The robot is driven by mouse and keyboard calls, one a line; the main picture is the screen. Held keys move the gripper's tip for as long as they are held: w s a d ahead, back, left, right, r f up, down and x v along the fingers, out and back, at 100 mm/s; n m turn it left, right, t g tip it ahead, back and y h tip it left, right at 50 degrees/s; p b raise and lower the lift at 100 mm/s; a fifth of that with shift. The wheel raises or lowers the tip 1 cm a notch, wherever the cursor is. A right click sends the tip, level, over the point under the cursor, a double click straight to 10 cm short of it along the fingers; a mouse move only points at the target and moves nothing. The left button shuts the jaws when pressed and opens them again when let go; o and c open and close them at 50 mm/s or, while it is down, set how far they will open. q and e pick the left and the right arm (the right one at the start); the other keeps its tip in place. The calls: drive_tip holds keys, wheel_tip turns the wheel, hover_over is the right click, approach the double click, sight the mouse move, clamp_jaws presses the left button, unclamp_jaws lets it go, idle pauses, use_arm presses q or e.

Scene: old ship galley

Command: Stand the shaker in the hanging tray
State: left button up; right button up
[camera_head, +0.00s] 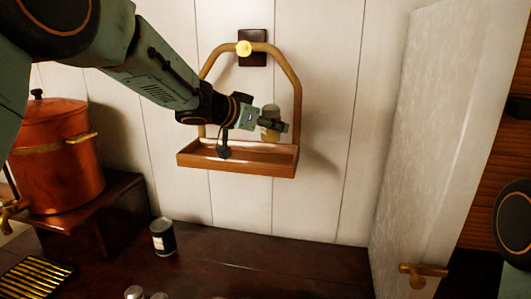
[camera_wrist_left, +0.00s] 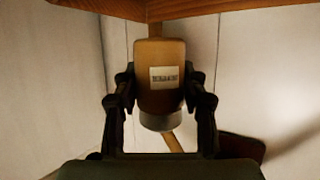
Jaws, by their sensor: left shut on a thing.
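The shaker (camera_head: 269,134) has a tan body and a grey cap on top. It also shows in the left wrist view, with a small printed label on its body (camera_wrist_left: 160,55); there the picture is upside down and the cap points down. My left gripper (camera_head: 266,124) is shut on the shaker and holds it upright. The hanging tray (camera_head: 235,164) is a shallow wooden tray on an arched handle against the wall. My right gripper is not in view.
The tray's arched handle (camera_head: 292,85) rises close to the shaker's right. A dark wall peg mount (camera_head: 252,58) holds it. A copper urn (camera_head: 60,160) stands at left. A dark can (camera_head: 163,238) stands on the counter (camera_head: 270,255) below. A pale panel (camera_head: 430,140) stands at right.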

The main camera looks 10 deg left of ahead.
use_arm(q)
drive_tip(key=shift+a+f, duration=0.15)
drive_tip(key=shift+f, duration=0.3)
drive_tip(key=f, duration=0.2)
drive_tip(key=d+f+b, duration=0.1)
drive_tip(key=f, duration=0.1)
drive_tip(key=shift+s+f, duration=0.15)
drive_tip(key=shift+f, duration=0.2)
drive_tip(key=shift+w+a, duration=0.2)
drive_tip(key=shift+a, duration=0.1)
drive_tip(key=shift+f, duration=0.15)
